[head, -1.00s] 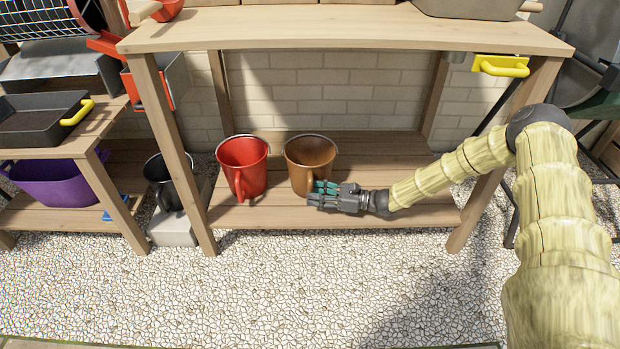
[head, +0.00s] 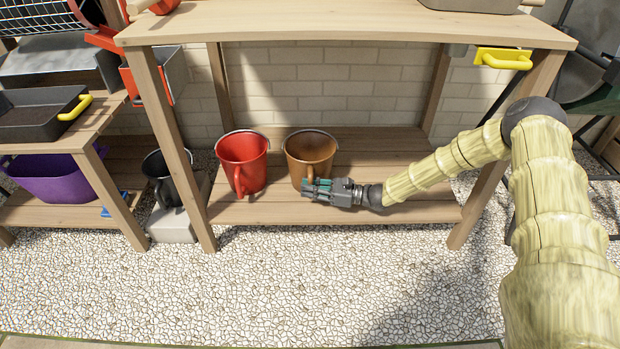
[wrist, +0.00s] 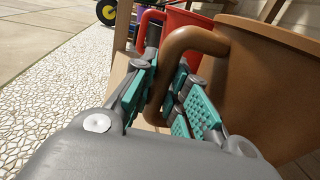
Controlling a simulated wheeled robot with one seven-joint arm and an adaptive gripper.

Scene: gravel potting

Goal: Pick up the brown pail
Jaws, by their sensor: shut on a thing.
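The brown pail (head: 311,156) stands upright on the lower shelf of the wooden bench, to the right of the red pail. My gripper (head: 318,189) is at the front of the brown pail, low on its near side. In the wrist view, the brown pail (wrist: 268,85) fills the right side, and its thick curved handle (wrist: 190,42) runs down between my fingers. My gripper (wrist: 171,98) is shut on that handle, with teal pads on both sides of it.
The red pail (head: 243,162) stands close on the left. A black pail (head: 165,178) sits on a pale block farther left. The bench top (head: 350,25) overhangs the shelf, and a bench leg (head: 490,170) stands under my arm. Shelf room (head: 425,207) is free on the right.

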